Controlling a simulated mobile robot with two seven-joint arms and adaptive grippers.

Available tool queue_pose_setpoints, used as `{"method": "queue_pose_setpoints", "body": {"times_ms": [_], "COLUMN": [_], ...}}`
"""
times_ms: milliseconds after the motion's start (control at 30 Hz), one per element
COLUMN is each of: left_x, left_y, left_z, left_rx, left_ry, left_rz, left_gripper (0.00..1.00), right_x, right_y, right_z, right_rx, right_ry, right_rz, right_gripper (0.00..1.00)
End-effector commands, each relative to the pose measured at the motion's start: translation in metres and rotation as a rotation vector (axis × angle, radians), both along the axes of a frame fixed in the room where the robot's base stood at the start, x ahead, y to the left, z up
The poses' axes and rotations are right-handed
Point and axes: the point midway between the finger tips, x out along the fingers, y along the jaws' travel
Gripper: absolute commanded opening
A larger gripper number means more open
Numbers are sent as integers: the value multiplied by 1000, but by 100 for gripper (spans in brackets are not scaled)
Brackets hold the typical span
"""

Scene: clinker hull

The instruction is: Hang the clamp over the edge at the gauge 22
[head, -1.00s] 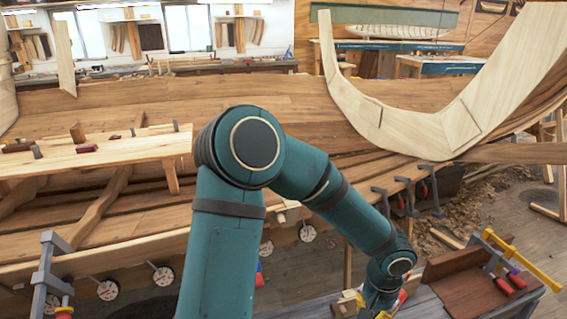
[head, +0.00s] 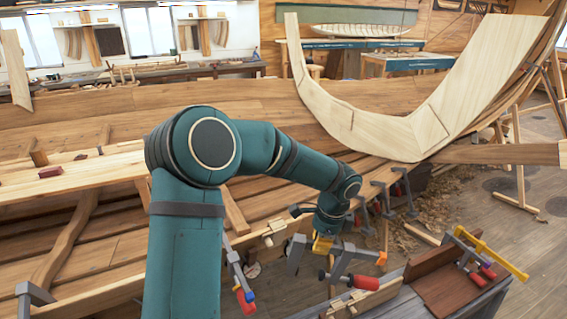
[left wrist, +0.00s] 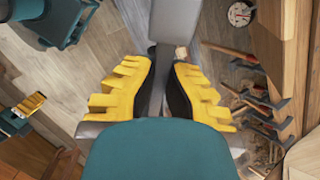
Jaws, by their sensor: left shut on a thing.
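My left gripper (head: 322,245), with yellow fingers, is shut on a grey clamp (head: 342,266) with a red handle. It holds the clamp in the air, in front of the hull's plank edge. In the left wrist view the yellow fingers (left wrist: 163,88) close on the clamp's grey bar (left wrist: 166,25). A round dial gauge (head: 251,269) shows partly beside the arm below the plank edge; a gauge (left wrist: 241,13) also shows in the left wrist view. Its number cannot be read. My right gripper (left wrist: 30,104) appears small at the left of the wrist view; its jaws are unclear.
A clamp (head: 238,278) hangs left of my gripper, another (head: 32,298) at lower left. Several clamps (head: 380,197) hang farther right along the edge. A bench with a brown box (head: 445,290) and a yellow clamp (head: 492,252) stands at right.

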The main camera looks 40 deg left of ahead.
Motion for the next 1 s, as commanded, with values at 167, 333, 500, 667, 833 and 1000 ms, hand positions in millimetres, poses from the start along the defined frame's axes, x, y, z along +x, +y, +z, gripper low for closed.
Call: {"method": "queue_pose_setpoints", "body": {"times_ms": [167,333,500,667,833,1000], "left_x": [11,15,16,15,15,15], "left_y": [41,79,109,125,131,131], "left_z": [52,93,127,144,148,141], "left_rx": [53,104,145,168,175,176], "left_ry": [9,10,2,-5,-7,-6], "left_rz": [-287,-558,-772,-893,-943,-947], "left_gripper": [0,0,0,0,0,0], "right_x": [2,3,5,5,6,6], "right_y": [-1,-2,-3,-3,-3,-3], "right_z": [28,48,62,70,72,71], "right_rx": [1,3,4,4,4,4], "right_ry": [-5,-9,-12,-13,-15,-15], "right_rz": [-2,-5,-8,-9,-9,-9], "right_gripper": [47,47,47,47,47,47]}}
